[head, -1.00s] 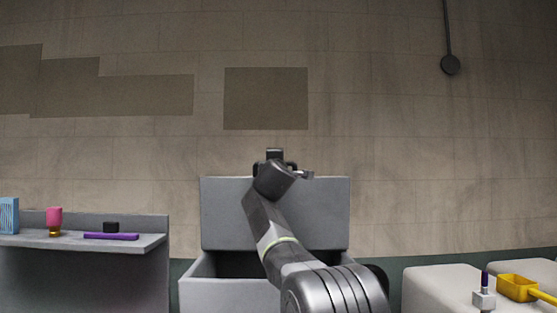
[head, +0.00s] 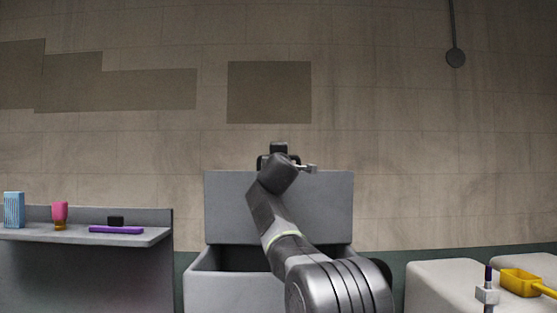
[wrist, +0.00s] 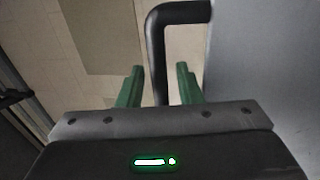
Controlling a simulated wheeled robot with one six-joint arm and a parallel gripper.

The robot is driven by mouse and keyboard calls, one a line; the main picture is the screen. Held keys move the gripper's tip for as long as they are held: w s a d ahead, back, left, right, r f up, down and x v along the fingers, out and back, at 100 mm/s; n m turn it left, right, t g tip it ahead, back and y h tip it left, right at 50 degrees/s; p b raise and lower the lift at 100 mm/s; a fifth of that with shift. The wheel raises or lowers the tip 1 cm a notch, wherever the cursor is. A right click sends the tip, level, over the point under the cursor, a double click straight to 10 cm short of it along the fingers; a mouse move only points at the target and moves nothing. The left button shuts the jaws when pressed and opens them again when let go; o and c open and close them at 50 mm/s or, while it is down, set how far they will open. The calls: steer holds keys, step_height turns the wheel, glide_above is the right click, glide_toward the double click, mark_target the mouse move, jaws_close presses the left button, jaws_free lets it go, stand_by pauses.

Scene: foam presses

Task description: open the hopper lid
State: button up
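The grey hopper (head: 235,290) stands in the middle of the head view, with its dark inside showing. Its grey lid (head: 330,205) stands upright at the back, so the hopper is open. The lid also fills the right of the wrist view (wrist: 265,70). A black handle (wrist: 157,55) on the lid shows in the wrist view. My gripper (wrist: 160,82) has its two green fingers apart, with the handle's bar between them and gaps on both sides. In the head view my arm covers part of the lid and the opening, and hides the fingers.
A grey shelf (head: 150,236) at left holds a blue box (head: 14,210), a pink-topped cup (head: 60,214), a purple bar (head: 116,230) and a black block (head: 116,220). A pale surface (head: 440,280) at right holds a yellow scoop (head: 520,282) and a small purple-topped item (head: 488,290).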

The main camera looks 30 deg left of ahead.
steer(key=b+v, duration=0.8)
steer(key=v, duration=0.5)
steer(key=shift+s+d, duration=0.2)
steer(key=shift+s, duration=0.05)
steer(key=p+x, duration=0.8)
steer(key=x, duration=0.5)
steer(key=shift+r, duration=0.1)
steer(key=shift+w+a+p, duration=0.3)
steer(key=shift+w+p, duration=0.05)
steer(key=shift+s+d, duration=0.1)
steer(key=shift+s, duration=0.05)
